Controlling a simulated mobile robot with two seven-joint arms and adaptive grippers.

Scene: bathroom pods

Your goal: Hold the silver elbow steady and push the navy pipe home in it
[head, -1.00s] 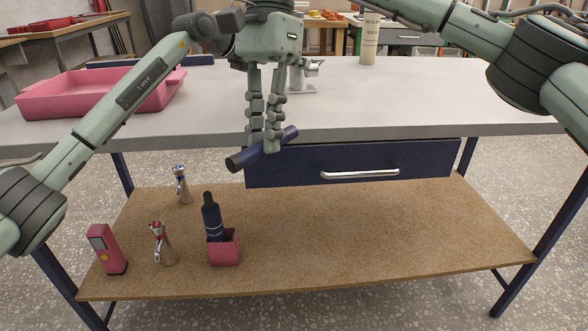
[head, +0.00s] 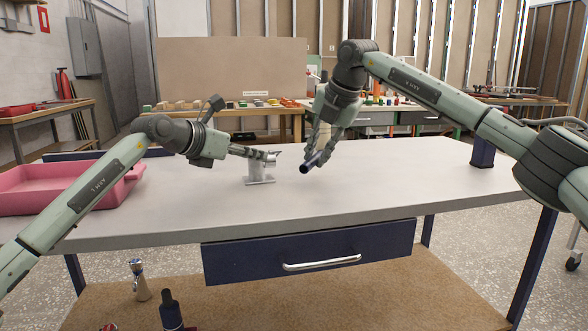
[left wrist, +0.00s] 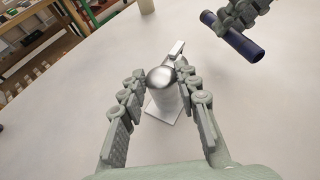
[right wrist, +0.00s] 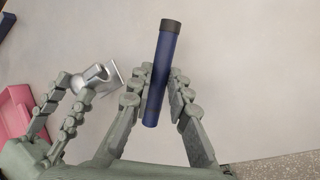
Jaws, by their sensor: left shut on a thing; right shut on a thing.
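The silver elbow (head: 260,172) stands upright on its flat base on the grey table. My left gripper (head: 272,154) is shut on its upper part, with fingers on both sides in the left wrist view (left wrist: 162,85). My right gripper (head: 314,153) is shut on the navy pipe (head: 311,163) and holds it above the table, to the right of the elbow. In the right wrist view the pipe (right wrist: 161,75) has a black end cap and points away from me. The elbow (right wrist: 97,75) shows to its left there, clearly apart. The elbow's opening is not clear.
A pink tray (head: 62,188) lies at the table's left end. A navy block (head: 482,152) stands at the right end. The grey tabletop (head: 390,190) in front and to the right is clear. A drawer (head: 310,250) is below its front edge.

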